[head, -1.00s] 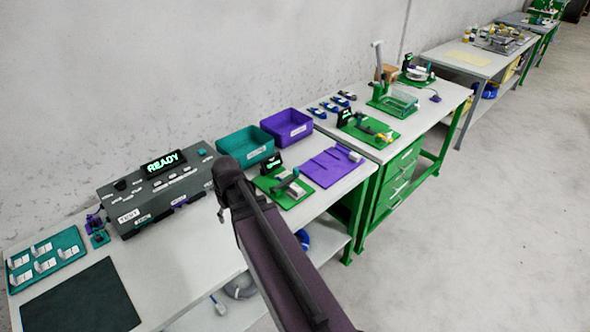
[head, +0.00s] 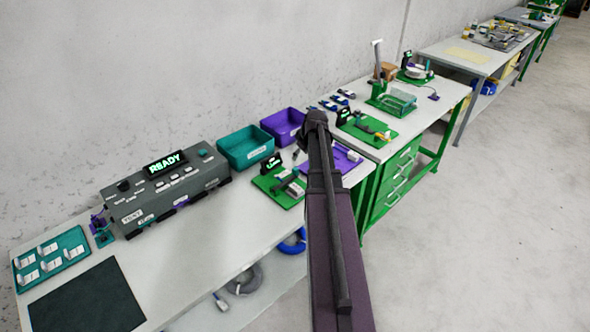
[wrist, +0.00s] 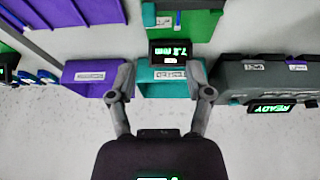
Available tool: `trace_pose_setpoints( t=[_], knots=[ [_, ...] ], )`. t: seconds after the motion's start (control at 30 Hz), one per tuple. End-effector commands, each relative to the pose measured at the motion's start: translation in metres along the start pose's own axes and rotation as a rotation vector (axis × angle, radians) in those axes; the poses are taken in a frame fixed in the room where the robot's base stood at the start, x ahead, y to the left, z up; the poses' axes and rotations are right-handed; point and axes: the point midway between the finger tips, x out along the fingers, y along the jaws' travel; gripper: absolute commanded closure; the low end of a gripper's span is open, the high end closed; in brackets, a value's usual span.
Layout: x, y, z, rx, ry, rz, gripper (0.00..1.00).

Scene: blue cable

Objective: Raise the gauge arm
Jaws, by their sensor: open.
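The gauge is a green base (head: 284,198) with a black display (head: 271,164) lit in green, on the near bench. Its gauge arm (head: 288,181) is a small grey and teal piece low over the base; its exact angle is too small to tell. In the wrist view the picture is turned over: the green base (wrist: 206,27) is at the top and the display (wrist: 173,53) reads about 7.2 mm. My gripper (wrist: 160,68) is open and empty, its fingers apart below the display in the picture. They appear clear of the gauge.
A teal bin (head: 246,153) and a purple bin (head: 283,125) stand behind the gauge. A purple plate (head: 345,160) lies to its right, partly behind my arm. A grey tester (head: 165,192) showing READY stands left. The bench front (head: 215,250) is clear.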

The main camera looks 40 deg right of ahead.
Motion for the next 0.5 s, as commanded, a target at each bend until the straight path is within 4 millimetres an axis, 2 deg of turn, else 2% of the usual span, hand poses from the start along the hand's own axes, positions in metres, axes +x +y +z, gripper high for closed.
trace_pose_setpoints(
  t=[0.03,0.13,0.5],
  knots=[
    [-0.0015,0.0081,0.0004,0.0,0.004,0.004,0.34],
    [-0.0026,0.0144,0.0018,-0.003,0.009,0.008,0.34],
    [-0.0025,0.015,0.0022,-0.005,0.011,0.009,0.34]
  ],
)
